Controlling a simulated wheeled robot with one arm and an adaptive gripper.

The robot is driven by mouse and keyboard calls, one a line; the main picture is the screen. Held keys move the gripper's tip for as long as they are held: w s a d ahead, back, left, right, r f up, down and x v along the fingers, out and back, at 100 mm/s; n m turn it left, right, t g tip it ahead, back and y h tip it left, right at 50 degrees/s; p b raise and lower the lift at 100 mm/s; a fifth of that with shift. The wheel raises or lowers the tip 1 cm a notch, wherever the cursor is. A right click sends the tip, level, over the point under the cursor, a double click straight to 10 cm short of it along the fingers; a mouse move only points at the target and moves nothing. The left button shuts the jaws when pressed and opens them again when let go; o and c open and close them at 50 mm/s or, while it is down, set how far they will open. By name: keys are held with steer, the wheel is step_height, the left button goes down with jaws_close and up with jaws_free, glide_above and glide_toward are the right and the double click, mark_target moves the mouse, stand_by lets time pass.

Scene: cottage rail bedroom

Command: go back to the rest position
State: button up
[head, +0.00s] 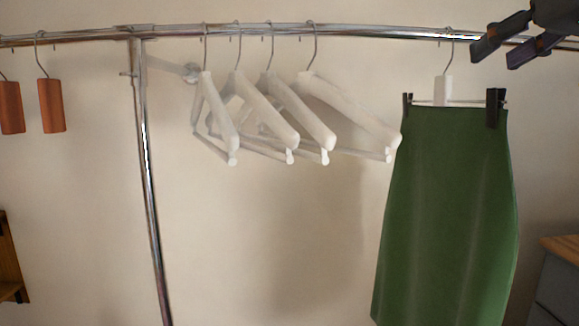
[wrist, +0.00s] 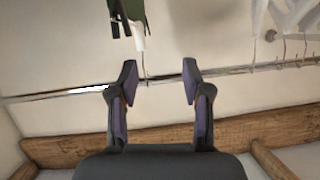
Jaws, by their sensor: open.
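My gripper (head: 495,57) is open at the upper right of the head view, to the right of a hanger hook on the rail. In the wrist view, my gripper (wrist: 159,68) shows its two fingers apart with nothing held between them. A green skirt (head: 445,215) hangs by dark clips from a hanger with a white block (head: 443,91), its hook over the chrome rail (head: 380,32). The wrist view shows the skirt (wrist: 131,9) and white block (wrist: 139,36) at the top, beyond the fingertips. The hook lines up between the fingers there; their depth gap is unclear.
Several white hangers (head: 318,137) hang left of the skirt. Orange-brown pieces (head: 51,105) hang at the far left. A chrome post (head: 148,180) supports the rail. A grey cabinet with a wooden top (head: 562,245) stands at lower right. Wooden beams (wrist: 75,150) show in the wrist view.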

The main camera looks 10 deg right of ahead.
steer(key=w+a+f+g+y+b, duration=0.1)
steer(key=a+f+g, duration=0.25)
steer(key=f, duration=0.85)
steer(key=w+a+f+n+g+b, duration=0.15)
steer(key=a+f, duration=0.35)
steer(key=f, duration=0.7)
steer(key=a+f+g+y+b, duration=0.1)
steer(key=a+f+g+b, duration=0.2)
steer(key=f, duration=0.9)
steer(key=s+a+f+g+b, duration=0.1)
steer(key=s+f+g, duration=0.1)
steer(key=s+f, duration=0.4)
steer(key=s+a+f+g+h, duration=0.1)
steer(key=s+f+g, duration=0.2)
steer(key=s+f, duration=0.4)
steer(key=s+f+g+b, duration=0.1)
steer(key=s+f, duration=0.6)
steer(key=f, duration=1)
steer(key=shift+a+f+g+h+b, duration=0.35)
steer(key=shift+a+f+g+h, duration=0.05)
steer(key=shift+g, duration=0.4)
steer(key=shift+w, duration=0.1)
steer(key=shift+c, duration=0.7)
